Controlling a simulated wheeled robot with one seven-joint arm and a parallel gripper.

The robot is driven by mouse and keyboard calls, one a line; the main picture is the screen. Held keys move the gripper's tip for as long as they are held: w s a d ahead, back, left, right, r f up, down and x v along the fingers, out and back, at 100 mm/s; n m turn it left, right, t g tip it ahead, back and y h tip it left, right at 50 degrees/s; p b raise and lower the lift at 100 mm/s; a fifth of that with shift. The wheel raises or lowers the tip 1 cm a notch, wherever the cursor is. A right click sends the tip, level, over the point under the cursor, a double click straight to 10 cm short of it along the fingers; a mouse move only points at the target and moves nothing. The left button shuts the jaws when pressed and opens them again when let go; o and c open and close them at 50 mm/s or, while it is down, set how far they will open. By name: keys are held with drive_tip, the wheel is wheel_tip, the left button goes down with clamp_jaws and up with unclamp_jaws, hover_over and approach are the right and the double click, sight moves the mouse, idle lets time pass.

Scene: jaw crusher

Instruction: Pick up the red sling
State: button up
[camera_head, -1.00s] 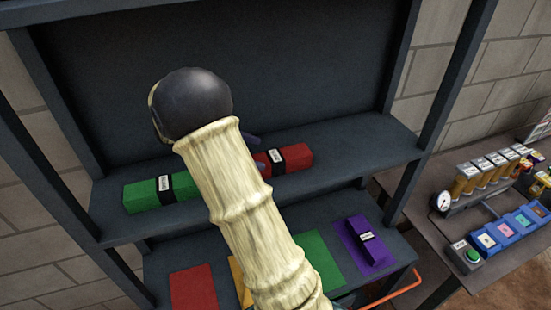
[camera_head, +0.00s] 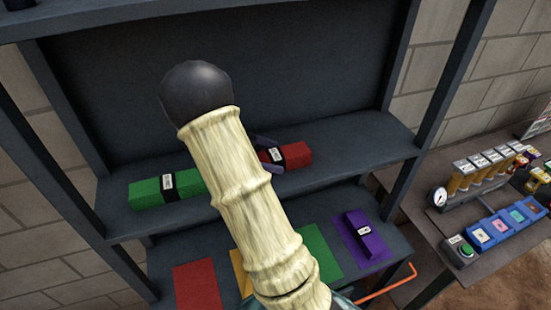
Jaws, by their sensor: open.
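The red sling (camera_head: 297,155) is a folded red bundle with a black band and a white label. It lies on the upper shelf (camera_head: 340,143), right of my arm, and its left end is partly hidden. My gripper (camera_head: 268,154) is mostly hidden behind my own arm. Its two dark fingertips show apart, one behind and one in front of the red sling's left part. The gripper is open, and I cannot tell whether the fingers touch the sling.
A green sling (camera_head: 146,194) lies left on the same shelf. Below, a lower shelf has red (camera_head: 197,287), yellow and green (camera_head: 319,252) patches, and a purple sling (camera_head: 364,237) on a purple patch. Shelf posts stand at both sides. A side table (camera_head: 470,190) holds gauges and boxes.

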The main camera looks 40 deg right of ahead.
sight(270, 155)
idle(0.3)
drive_tip(key=shift+w+a, duration=0.1)
drive_tip(key=shift+w, duration=0.05)
drive_tip(key=c, duration=1.5)
drive_tip(key=shift+c, duration=0.2)
drive_tip(key=shift+r, duration=0.15)
wheel_tip(270, 155, up, 10)
drive_tip(key=b, duration=0.3)
